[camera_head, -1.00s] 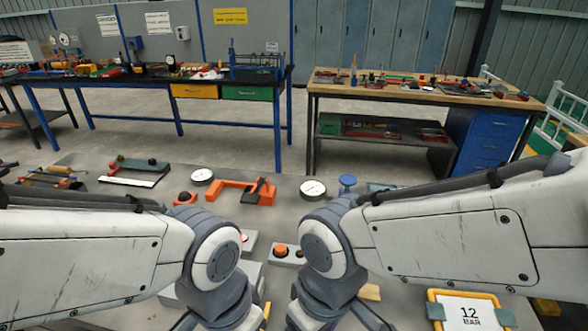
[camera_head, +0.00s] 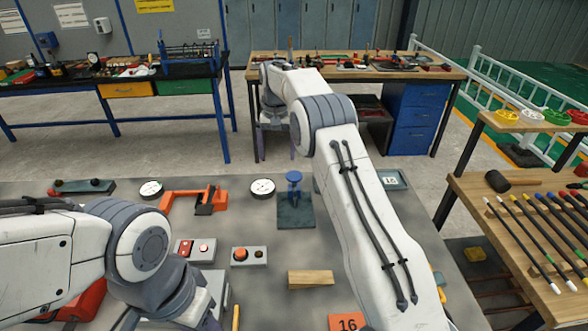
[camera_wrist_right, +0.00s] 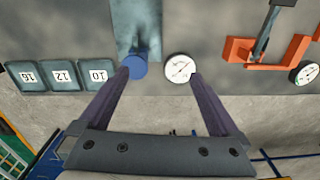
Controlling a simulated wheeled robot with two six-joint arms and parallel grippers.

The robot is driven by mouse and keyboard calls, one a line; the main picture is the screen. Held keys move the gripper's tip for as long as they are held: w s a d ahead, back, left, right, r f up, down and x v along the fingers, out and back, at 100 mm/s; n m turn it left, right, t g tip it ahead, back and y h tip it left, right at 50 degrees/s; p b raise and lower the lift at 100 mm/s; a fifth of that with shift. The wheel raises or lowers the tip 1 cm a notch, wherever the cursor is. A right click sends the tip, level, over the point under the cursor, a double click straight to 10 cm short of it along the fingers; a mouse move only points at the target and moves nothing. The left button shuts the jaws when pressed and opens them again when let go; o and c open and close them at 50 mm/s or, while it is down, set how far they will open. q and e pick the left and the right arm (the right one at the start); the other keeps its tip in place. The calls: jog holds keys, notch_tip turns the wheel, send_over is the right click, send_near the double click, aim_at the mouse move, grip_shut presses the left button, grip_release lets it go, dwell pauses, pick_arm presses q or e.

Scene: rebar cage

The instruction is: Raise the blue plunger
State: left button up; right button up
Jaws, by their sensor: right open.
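The blue plunger (camera_head: 294,182) stands upright on a dark blue-green base plate (camera_head: 296,213) on the grey table. Its round blue head also shows in the right wrist view (camera_wrist_right: 134,67), by the tip of the left-hand finger. My right gripper (camera_wrist_right: 164,76) is open and empty, its fingers wide apart. I cannot tell whether a finger touches the plunger. In the head view my right arm reaches over the table to beyond the plunger, and its gripper is mostly hidden. My left arm (camera_head: 140,247) is at lower left, with its fingers out of sight.
A white dial gauge (camera_head: 262,188) lies just left of the plunger. An orange clamp (camera_head: 195,199) and another dial (camera_head: 151,189) are farther left. Button boxes (camera_head: 249,256) and a wooden block (camera_head: 311,279) are nearer. Numbered plates (camera_wrist_right: 61,75) show in the wrist view.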

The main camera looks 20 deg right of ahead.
jog(key=m, duration=0.2)
send_near(294, 175)
jog(key=shift+s+a+f+p, duration=0.1)
jog(key=shift+f+p, duration=0.05)
jog(key=shift+p, duration=0.2)
notch_tip(294, 175, down, 10)
jog(key=shift+r+p, duration=0.1)
jog(key=shift+p, duration=1.1)
jog(key=shift+c, duration=0.3)
grip_shut()
